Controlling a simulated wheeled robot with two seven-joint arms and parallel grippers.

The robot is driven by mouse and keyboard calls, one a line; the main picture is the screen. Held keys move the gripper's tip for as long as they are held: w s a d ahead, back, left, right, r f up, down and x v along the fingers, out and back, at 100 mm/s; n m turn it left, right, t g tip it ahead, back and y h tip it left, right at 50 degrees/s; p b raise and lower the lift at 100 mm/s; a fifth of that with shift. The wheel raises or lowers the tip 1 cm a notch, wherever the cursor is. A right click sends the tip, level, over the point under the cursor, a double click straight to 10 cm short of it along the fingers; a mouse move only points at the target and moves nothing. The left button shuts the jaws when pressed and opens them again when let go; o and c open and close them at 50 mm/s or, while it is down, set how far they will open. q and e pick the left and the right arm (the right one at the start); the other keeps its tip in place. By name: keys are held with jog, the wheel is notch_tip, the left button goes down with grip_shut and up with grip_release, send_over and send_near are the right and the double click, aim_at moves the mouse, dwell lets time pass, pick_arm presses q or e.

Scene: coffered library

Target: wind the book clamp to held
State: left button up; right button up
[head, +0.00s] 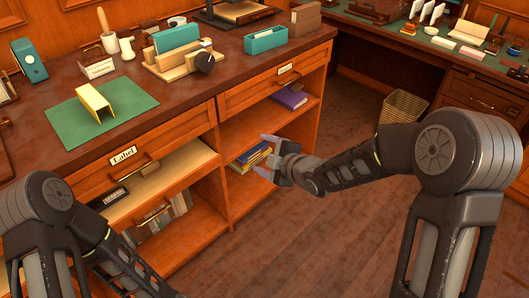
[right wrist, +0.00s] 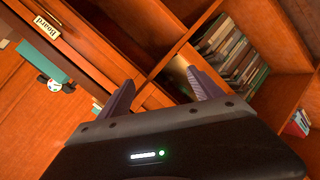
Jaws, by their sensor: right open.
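The book clamp (head: 172,70) stands on the dark desktop. It looks like pale wooden bars with a round dark knob (head: 205,62) at its front right. A teal book (head: 178,36) stands upright in or just behind it; I cannot tell how tightly it is held. My right gripper (head: 268,165) is open and empty, in front of the open shelves, below the desktop and well away from the clamp. Its two fingers also show in the right wrist view (right wrist: 163,92), spread apart against the shelves. My left arm enters at the lower left; its gripper is out of view.
A green mat (head: 135,97) with a yellow folded piece (head: 95,102) lies left of the clamp. A teal box (head: 265,40) and a brown box (head: 306,18) stand to its right. A wicker basket (head: 403,105) stands on the floor. A drawer with a label (head: 123,155) protrudes.

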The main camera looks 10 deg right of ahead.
jog(key=s+f+m+g+h+p, duration=0.1)
jog(key=s+f+m+g+p, duration=0.2)
jog(key=s+f+m+p, duration=0.4)
jog(key=s+f+m+g+h+p, duration=0.1)
jog(key=s+f+m+g+p, duration=0.3)
jog(key=s, duration=0.6)
pick_arm(q)
notch_tip(320, 180, up, 14)
jog(key=p, duration=0.3)
jog(key=shift+r, duration=0.15)
pick_arm(e)
jog(key=s+a+f+m+g, duration=0.1)
jog(key=s+m, duration=0.3)
jog(key=s, duration=0.4)
jog(key=s+a+f+m+g, duration=0.2)
jog(key=s+m+g, duration=0.1)
jog(key=s, duration=0.6)
jog(key=shift+s+a+f+m+y, duration=0.2)
jog(key=shift+s+m+y, duration=0.1)
jog(key=shift+m, duration=0.1)
pick_arm(q)
jog(key=shift+d, duration=0.1)
jog(key=shift+c, duration=0.2)
pick_arm(e)
jog(key=shift+f, duration=0.15)
